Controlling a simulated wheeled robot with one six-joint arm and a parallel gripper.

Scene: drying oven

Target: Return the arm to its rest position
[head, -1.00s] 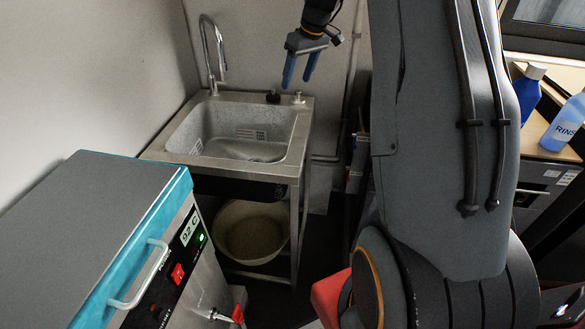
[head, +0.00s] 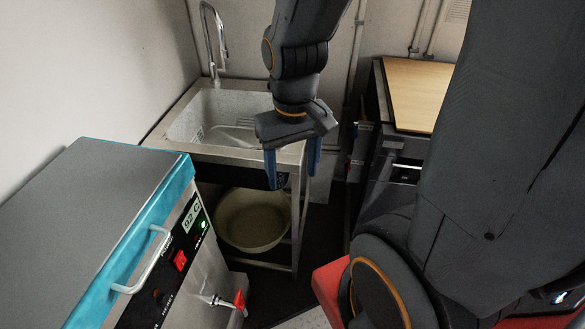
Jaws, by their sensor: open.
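My gripper (head: 291,168) hangs in the upper middle of the head view, its two blue fingers pointing down and spread apart. It is open, with nothing between the fingers. It shows in front of the right front edge of the sink (head: 236,108) and hides part of that edge. My upper arm fills the right side of the view and hides what lies behind it.
A steel oven (head: 110,215) with a teal-edged lid, handle and red-handled tap stands at left. A beige basin (head: 252,220) sits under the sink. A wooden-topped counter (head: 418,95) stands behind at right. Dark floor shows between sink and my base.

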